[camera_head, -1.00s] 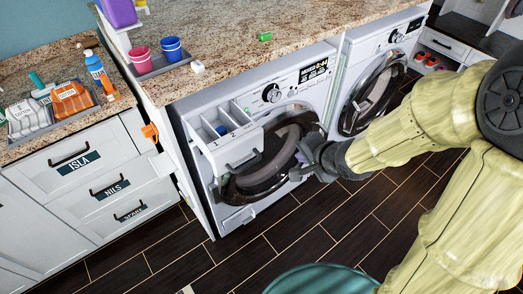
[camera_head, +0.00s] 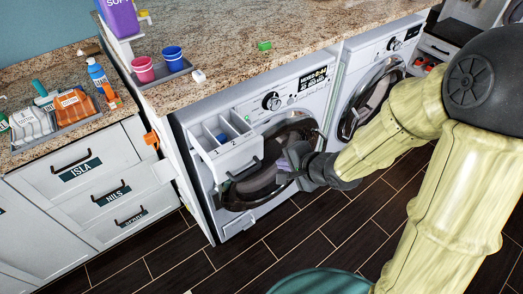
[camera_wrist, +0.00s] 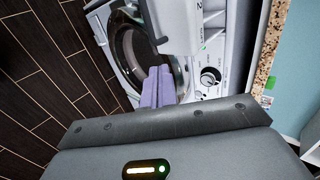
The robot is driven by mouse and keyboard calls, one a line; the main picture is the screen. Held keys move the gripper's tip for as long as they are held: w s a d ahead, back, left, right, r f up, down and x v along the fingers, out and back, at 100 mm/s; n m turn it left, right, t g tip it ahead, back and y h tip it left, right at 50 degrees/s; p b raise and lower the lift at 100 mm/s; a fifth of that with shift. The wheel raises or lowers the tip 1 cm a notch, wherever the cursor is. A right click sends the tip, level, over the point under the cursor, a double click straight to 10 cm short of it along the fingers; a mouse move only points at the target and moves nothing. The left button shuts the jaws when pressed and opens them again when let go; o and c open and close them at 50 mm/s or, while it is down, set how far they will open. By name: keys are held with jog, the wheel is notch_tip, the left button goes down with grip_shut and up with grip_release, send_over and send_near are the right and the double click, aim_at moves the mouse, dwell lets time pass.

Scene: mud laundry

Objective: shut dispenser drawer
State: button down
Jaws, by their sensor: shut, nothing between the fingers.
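The dispenser drawer (camera_head: 229,152) is pulled out from the upper left front of the left washer (camera_head: 276,108). Its open top shows compartments, one with something blue inside, and its front carries a dark handle. In the wrist view the drawer (camera_wrist: 189,25) juts in at the top, marked "2". My gripper (camera_head: 284,169) is in front of the washer's round door, to the right of and a little below the drawer front. Its lilac fingers (camera_wrist: 158,86) are together and empty. I see no clear contact with the drawer; the exact gap cannot be told.
A granite counter (camera_head: 225,60) runs above the washers, with pink and blue cups on a grey tray (camera_head: 165,78). A second washer (camera_head: 375,80) stands to the right. White labelled drawers (camera_head: 85,175) are at left.

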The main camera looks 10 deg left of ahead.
jog(key=shift+p, duration=1.95)
jog(key=p, duration=0.2)
send_near(256, 154)
jog(key=shift+h, duration=0.3)
jog(key=shift+x, duration=3)
jog(key=shift+a, duration=0.25)
